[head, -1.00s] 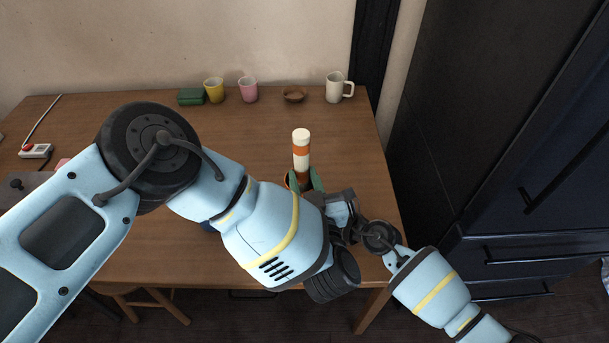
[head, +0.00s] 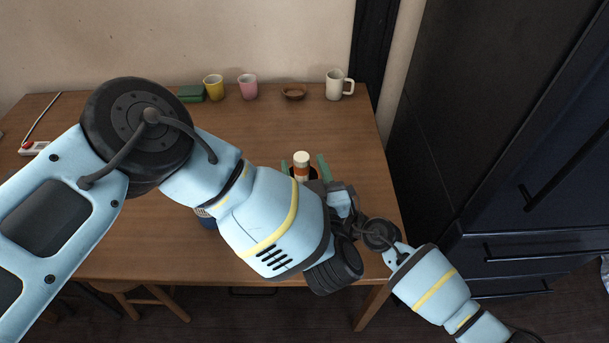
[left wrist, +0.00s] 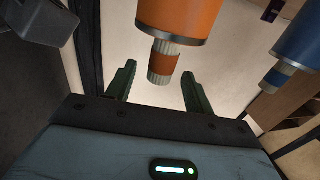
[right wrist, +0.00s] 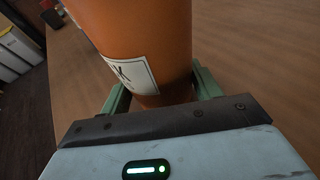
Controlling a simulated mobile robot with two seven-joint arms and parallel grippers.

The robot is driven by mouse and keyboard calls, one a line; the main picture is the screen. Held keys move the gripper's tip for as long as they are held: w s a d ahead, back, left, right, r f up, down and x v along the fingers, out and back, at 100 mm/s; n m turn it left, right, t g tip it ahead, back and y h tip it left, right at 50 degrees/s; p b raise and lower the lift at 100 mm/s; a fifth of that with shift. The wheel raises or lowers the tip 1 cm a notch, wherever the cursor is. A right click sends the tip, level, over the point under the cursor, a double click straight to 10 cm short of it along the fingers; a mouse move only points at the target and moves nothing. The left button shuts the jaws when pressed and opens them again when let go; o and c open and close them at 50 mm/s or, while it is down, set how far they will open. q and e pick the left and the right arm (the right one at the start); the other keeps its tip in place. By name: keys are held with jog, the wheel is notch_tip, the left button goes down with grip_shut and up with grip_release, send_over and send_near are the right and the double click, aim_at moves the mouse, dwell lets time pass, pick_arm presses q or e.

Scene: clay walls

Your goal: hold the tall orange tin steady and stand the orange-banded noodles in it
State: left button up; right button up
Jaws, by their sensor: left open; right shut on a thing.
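The orange-banded noodles (head: 301,170) are a pale bundle with an orange band. In the left wrist view the noodles (left wrist: 163,64) stick out of the mouth of the tall orange tin (left wrist: 180,14), standing in it. My left gripper (left wrist: 158,71) is open, with a finger on each side of the noodles and a gap to them. In the head view the left gripper's arm hides most of the tin. My right gripper (right wrist: 160,94) is shut on the orange tin (right wrist: 150,35), which bears a white label and looks upright on the table.
A blue tin (left wrist: 303,35) holding blue-banded noodles (left wrist: 276,77) stands nearby. At the table's back are a green box (head: 191,94), yellow cup (head: 213,88), pink cup (head: 247,87), brown bowl (head: 293,92) and white mug (head: 337,86). The table's middle is clear.

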pick_arm(q)
notch_tip(320, 180, up, 8)
jog(key=shift+f, duration=0.2)
dwell(0.9)
pick_arm(e)
jog(key=o, duration=0.8)
jog(key=shift+o, duration=0.2)
jog(key=shift+d, duration=0.1)
jog(key=v, duration=1.2)
jog(key=shift+s+r, duration=0.1)
